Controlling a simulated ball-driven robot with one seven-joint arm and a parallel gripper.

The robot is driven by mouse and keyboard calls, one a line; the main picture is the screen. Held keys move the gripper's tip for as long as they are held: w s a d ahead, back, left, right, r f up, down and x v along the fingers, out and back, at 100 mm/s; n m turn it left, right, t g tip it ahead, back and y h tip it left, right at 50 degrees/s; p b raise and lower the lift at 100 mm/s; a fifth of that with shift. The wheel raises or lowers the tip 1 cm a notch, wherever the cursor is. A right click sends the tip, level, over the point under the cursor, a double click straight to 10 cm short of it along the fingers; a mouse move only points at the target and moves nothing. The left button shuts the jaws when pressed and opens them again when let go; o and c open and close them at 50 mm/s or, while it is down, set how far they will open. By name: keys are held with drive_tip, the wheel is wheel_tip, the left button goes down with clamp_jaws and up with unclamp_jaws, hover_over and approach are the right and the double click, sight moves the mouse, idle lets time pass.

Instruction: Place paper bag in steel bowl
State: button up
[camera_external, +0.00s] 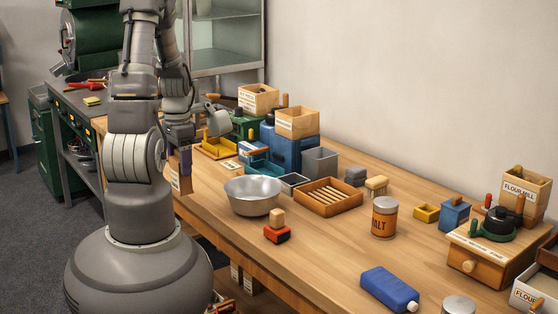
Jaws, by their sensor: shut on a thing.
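The steel bowl (254,204) stands upright on the wooden table, near its front edge. No bag shows in its visible interior. My gripper (184,163) is left of the bowl and a little farther back, by the table's front edge. It is shut on a small brown thing with a pale label, which looks like the paper bag (180,182). The bag hangs below the fingers, apart from the bowl. My arm hides part of the gripper and the bag, so the exact grip is hard to see.
A wooden slatted tray (329,207) stands right of the bowl. A red block with a wooden knob (277,232) sits in front of it. Blue machines (290,148) and a yellow tray (215,149) stand behind. A salt can (384,217) is farther right.

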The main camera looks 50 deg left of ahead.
sight(253, 179)
drive_tip(key=r, duration=0.6)
drive_tip(key=w+r, duration=0.1)
drive_tip(key=r, duration=0.3)
drive_tip(key=shift+d+r, duration=0.1)
drive_tip(key=shift+d, duration=0.15)
drive_tip(key=w+d+p, duration=0.2)
drive_tip(key=w+d, duration=0.9)
drive_tip(key=w, duration=0.4)
drive_tip(key=f+b, duration=0.1)
drive_tip(key=f, duration=0.4)
drive_tip(key=f+b, duration=0.1)
drive_tip(key=f, duration=0.4)
drive_tip(key=f+b, duration=0.1)
drive_tip(key=f, duration=0.4)
drive_tip(key=shift+s+a+f, duration=0.25)
drive_tip(key=shift+a, duration=0.05)
drive_tip(key=shift+r, duration=0.1)
drive_tip(key=o, duration=1.1)
drive_tip(key=shift+b, duration=0.3)
drive_tip(key=shift+o, duration=0.2)
